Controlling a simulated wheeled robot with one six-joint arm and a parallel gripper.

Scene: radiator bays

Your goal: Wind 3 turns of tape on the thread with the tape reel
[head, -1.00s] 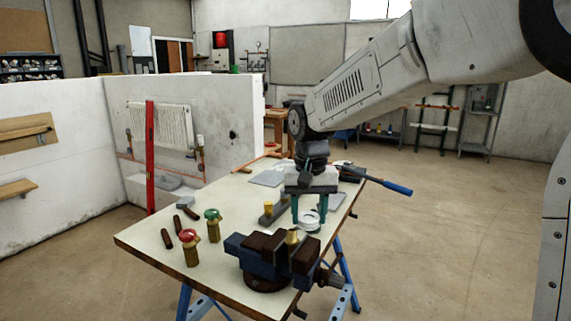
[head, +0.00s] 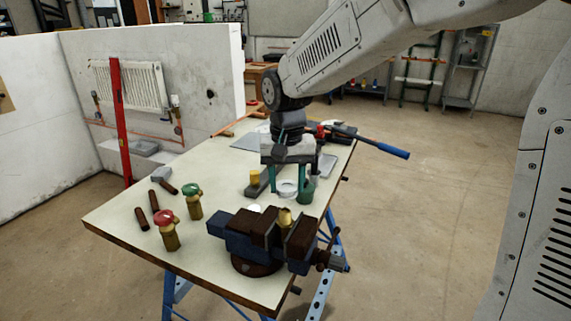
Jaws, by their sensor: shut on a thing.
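My gripper (head: 290,186) points down above the bench, behind the vise as seen in the head view. It is shut on a white tape reel (head: 287,188), which shows between the two green fingers. A blue and dark brown vise (head: 258,242) stands at the bench's front right. A brass fitting (head: 285,219) stands upright in the vise jaws; its thread is too small to make out. The reel is apart from the fitting in the picture, a little above and behind it. Whether any tape is on the thread cannot be told.
Red-topped (head: 167,230) and green-topped (head: 192,201) brass valves stand left of the vise on the bench (head: 125,205). Brown cylinders (head: 141,218) lie beside them. A grey block with a brass piece (head: 255,178) and a green pot (head: 308,191) are near my gripper. A blue-handled tool (head: 385,148) overhangs the right edge.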

